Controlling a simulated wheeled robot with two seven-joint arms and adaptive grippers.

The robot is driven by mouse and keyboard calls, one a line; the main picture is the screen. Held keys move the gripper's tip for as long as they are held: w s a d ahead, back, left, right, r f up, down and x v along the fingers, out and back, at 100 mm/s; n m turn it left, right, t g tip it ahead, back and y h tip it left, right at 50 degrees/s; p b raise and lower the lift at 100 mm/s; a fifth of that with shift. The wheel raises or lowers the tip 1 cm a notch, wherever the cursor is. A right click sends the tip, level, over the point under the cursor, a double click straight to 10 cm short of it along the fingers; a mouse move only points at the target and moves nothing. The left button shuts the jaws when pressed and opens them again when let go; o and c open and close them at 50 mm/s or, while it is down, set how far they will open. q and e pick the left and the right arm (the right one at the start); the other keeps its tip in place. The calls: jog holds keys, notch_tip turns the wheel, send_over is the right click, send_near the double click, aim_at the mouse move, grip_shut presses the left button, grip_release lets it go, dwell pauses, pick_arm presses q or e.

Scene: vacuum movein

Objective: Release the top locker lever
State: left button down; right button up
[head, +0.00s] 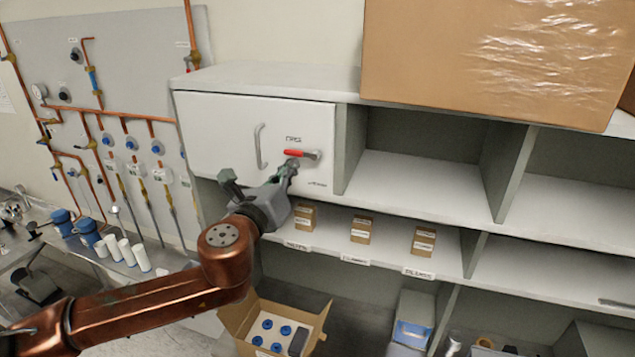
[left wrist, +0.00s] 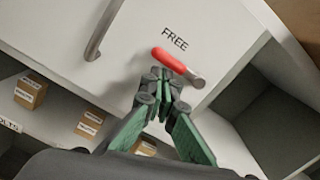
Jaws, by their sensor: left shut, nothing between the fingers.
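The locker lever has a red grip (head: 296,153) and a metal end, and sits on the white locker door (head: 215,125) of the upper left compartment. In the left wrist view the lever (left wrist: 172,62) lies tilted under the word FREE. The door is closed, with a curved metal handle (head: 259,147) to the left of the lever. My left gripper (head: 289,168) is shut and empty, with its tips just below the lever. In the left wrist view its tips (left wrist: 160,75) come close to the red grip; I cannot tell whether they touch. My right gripper is not in view.
Small labelled boxes (head: 361,229) stand on the shelf below. A large cardboard box (head: 490,60) rests on top of the unit. An open carton (head: 240,318) with blue-capped items is low down. Pipes and valves (head: 130,143) line the left wall.

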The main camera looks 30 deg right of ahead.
pick_arm(q)
jog(key=shift+a+r, duration=0.1)
dwell(0.6)
jog(key=f+b, duration=0.1)
jog(key=f, duration=0.1)
jog(key=f+b, duration=0.1)
jog(key=f, duration=0.1)
jog(key=shift+s+a+f+b, duration=0.1)
jog(key=shift+s+a+b, duration=0.1)
jog(key=shift+b, duration=0.2)
jog(key=b, duration=0.3)
send_near(298, 173)
jog(key=v, duration=0.5)
jog(key=shift+s+a+r, duration=0.15)
jog(key=shift+a+r, duration=0.1)
jog(key=shift+a, duration=0.1)
